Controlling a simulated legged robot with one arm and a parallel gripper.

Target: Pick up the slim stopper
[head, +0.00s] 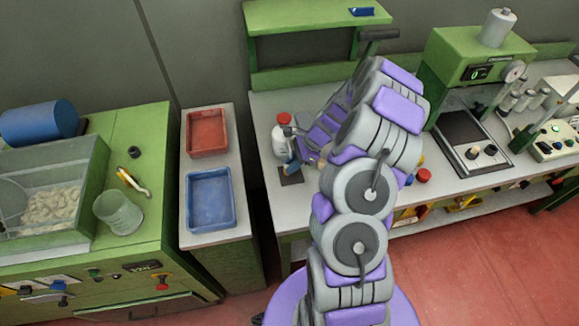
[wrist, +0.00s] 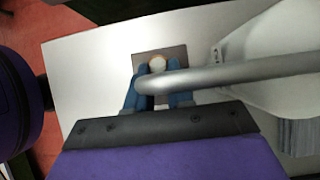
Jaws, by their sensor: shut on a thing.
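The slim stopper shows in the wrist view as a small pale round end (wrist: 157,62) at the tips of my gripper's blue fingers (wrist: 157,88). My gripper is shut on it, over a dark square plate (wrist: 178,55) on the pale bench top. A grey tube crosses in front of the fingers and hides part of the grip. In the head view my gripper (head: 292,160) is low beside the white bottle, above the dark plate (head: 291,177). The stopper cannot be made out there. I cannot tell whether it is clear of the plate.
A white bottle with a red cap (head: 280,135) stands close to my gripper; its white body (wrist: 265,65) fills the wrist view's right. A red tray (head: 207,131) and a blue tray (head: 210,198) lie on the side stand. A green press (head: 480,55) stands at right.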

